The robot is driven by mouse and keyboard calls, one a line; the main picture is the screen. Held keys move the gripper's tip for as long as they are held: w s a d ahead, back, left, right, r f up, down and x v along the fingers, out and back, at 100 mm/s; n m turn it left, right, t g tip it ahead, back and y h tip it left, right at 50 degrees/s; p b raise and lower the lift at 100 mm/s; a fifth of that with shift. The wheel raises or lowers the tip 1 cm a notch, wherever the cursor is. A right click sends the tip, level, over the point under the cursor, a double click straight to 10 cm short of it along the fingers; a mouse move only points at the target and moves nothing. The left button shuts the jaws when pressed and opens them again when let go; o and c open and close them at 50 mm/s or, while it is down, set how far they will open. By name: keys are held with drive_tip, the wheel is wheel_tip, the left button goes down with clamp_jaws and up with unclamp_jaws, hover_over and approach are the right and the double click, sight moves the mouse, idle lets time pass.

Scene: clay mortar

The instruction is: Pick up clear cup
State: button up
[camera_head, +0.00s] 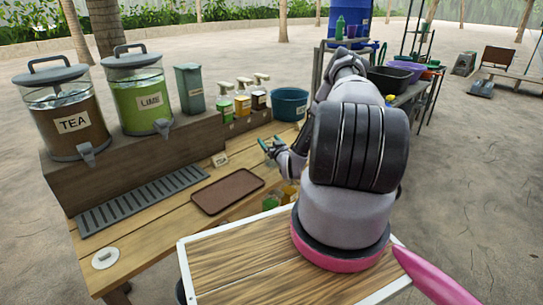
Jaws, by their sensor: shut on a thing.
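My gripper (270,146) is at the end of my arm, above the back right part of the wooden counter (140,225). Its dark teal fingers point left, between the brown tray and the blue tub. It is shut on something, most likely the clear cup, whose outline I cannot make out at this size. No other clear cup can be made out on the counter. My arm hides the counter's right end.
A raised shelf (130,165) bears a TEA dispenser (72,122), a LIME dispenser (143,105), a grey-green canister (190,90) and pump bottles (243,104). A blue tub (289,104) stands right of them. A brown tray (228,191) and a grey drip grate (145,200) lie in front.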

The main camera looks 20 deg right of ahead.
drive_tip(key=shift+r, duration=0.1)
wheel_tip(320, 180, up, 10)
drive_tip(key=a, duration=0.1)
drive_tip(key=s+a+r+y, duration=0.1)
drive_tip(key=s+a+r, duration=0.15)
drive_tip(key=a, duration=0.35)
drive_tip(key=s+a+r, duration=0.2)
drive_tip(key=a+r, duration=0.1)
drive_tip(key=a, duration=0.3)
drive_tip(key=s+a+r, duration=0.2)
drive_tip(key=s+r, duration=0.1)
drive_tip(key=s, duration=0.3)
drive_tip(key=w+d+f+h, duration=0.1)
drive_tip(key=w+d+f, duration=0.7)
drive_tip(key=w+d, duration=0.45)
drive_tip(key=shift+d+f, duration=0.3)
drive_tip(key=shift+f, duration=1.45)
drive_tip(key=shift+d+f, duration=0.35)
drive_tip(key=shift+f, duration=1.35)
drive_tip(key=shift+d+f, duration=0.3)
drive_tip(key=shift+f, duration=1.45)
drive_tip(key=shift+f, duration=0.15)
drive_tip(key=o, duration=1.5)
